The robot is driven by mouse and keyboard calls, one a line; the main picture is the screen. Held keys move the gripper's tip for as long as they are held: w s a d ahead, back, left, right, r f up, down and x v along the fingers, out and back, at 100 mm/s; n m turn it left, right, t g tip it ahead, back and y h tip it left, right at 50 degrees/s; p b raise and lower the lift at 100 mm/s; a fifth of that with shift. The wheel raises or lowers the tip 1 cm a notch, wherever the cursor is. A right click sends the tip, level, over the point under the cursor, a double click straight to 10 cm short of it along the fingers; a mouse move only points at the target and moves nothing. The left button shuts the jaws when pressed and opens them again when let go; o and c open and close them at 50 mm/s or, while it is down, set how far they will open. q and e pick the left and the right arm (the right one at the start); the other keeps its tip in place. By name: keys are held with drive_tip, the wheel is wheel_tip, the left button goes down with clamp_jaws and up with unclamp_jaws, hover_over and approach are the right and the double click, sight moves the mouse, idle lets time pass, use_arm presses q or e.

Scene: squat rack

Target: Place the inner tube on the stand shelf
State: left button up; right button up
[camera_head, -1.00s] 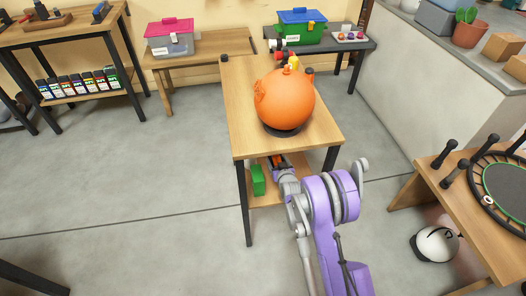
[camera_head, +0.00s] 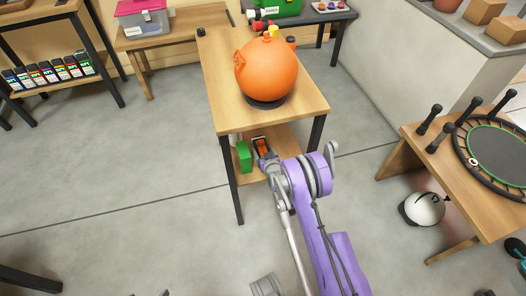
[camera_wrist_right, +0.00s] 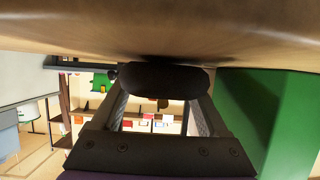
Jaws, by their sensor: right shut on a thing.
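The stand (camera_head: 226,117) is a wooden table with dark legs and a lower shelf (camera_head: 284,143). My right gripper (camera_head: 262,148) reaches in over this shelf, under the tabletop. In the right wrist view it is shut on a dark, rounded thing (camera_wrist_right: 157,80), which looks like the inner tube; only its near side shows. A wooden surface fills the top of that view, very close to the tube; whether they touch I cannot tell. A green box (camera_head: 244,156) stands on the shelf beside the gripper and shows large in the wrist view (camera_wrist_right: 265,115). My left gripper is not in view.
An orange ball-like thing (camera_head: 266,70) sits on the stand's top. A wooden table with a trampoline (camera_head: 495,150) is at the right, and a white ball-like thing (camera_head: 424,208) lies below it. The floor left of the stand is clear.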

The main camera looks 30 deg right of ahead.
drive_tip(key=shift+f, duration=0.2)
drive_tip(key=o, duration=1.5)
drive_tip(key=shift+c, duration=0.2)
drive_tip(key=shift+r, duration=0.1)
drive_tip(key=shift+r, duration=0.2)
drive_tip(key=p+v, duration=0.1)
drive_tip(key=v, duration=0.9)
drive_tip(key=shift+s+a, duration=0.1)
drive_tip(key=shift+s, duration=0.3)
drive_tip(key=shift+s+a+r, duration=0.15)
drive_tip(key=shift+s+r, duration=0.15)
drive_tip(key=shift+s, duration=0.2)
